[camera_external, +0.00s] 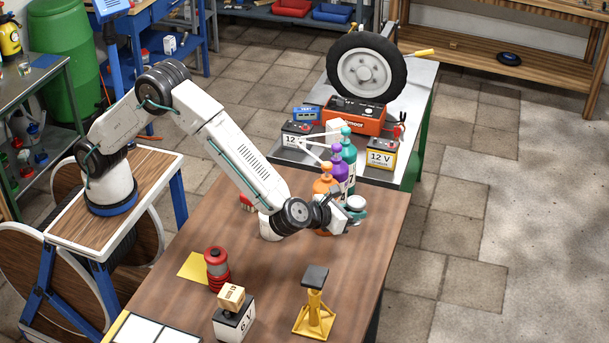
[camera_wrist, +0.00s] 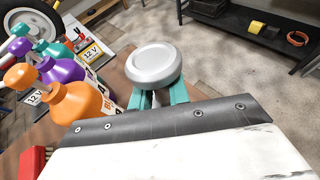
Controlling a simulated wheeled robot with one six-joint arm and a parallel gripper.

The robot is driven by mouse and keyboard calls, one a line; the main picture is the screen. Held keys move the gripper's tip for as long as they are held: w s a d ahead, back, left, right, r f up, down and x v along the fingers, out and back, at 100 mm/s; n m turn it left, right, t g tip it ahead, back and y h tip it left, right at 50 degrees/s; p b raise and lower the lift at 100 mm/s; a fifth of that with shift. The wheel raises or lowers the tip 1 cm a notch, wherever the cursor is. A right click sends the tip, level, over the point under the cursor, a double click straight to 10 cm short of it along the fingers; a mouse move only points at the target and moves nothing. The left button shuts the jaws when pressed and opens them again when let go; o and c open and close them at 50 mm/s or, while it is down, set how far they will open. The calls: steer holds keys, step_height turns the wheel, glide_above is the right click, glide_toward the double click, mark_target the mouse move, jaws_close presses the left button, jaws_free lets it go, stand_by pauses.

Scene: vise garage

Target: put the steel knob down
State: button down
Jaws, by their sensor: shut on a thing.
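The steel knob (camera_wrist: 154,62) is a round, pale metal disc. In the wrist view it sits at the tips of my gripper (camera_wrist: 158,98), whose teal fingers are shut on it. In the external view the knob (camera_external: 355,203) is at the end of my gripper (camera_external: 343,212), over the right part of the brown table (camera_external: 376,246), just right of the orange bottle. It appears to be held above the table top; the exact gap cannot be told.
Orange (camera_external: 325,186), purple (camera_external: 340,167) and teal (camera_external: 348,150) bottles stand close beside my gripper. A yellow jack stand (camera_external: 314,315), a 6 V battery (camera_external: 234,320) with a wooden block on it, and a red ribbed piece (camera_external: 216,268) stand nearer. The table's right side is clear.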

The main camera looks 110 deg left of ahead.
steer(key=s+d+n+g+y, duration=0.1)
steer(key=s+d, duration=0.3)
steer(key=s, duration=0.5)
steer(key=s+d+y, duration=0.1)
steer(key=s+d, duration=0.4)
steer(key=s, duration=0.4)
steer(key=s+n, duration=0.1)
steer(key=s, duration=1.7)
steer(key=shift+n+g+y, duration=0.3)
steer(key=shift+g+y, duration=0.1)
steer(key=shift+s+a+f, duration=0.1)
steer(key=shift+f, duration=3.65)
steer(key=shift+s+a+f, duration=0.1)
steer(key=shift+f, duration=3.6)
steer(key=c, duration=1.7)
jaws_free()
steer(key=shift+f, duration=0.15)
steer(key=shift+c, duration=0.2)
steer(key=o, duration=0.4)
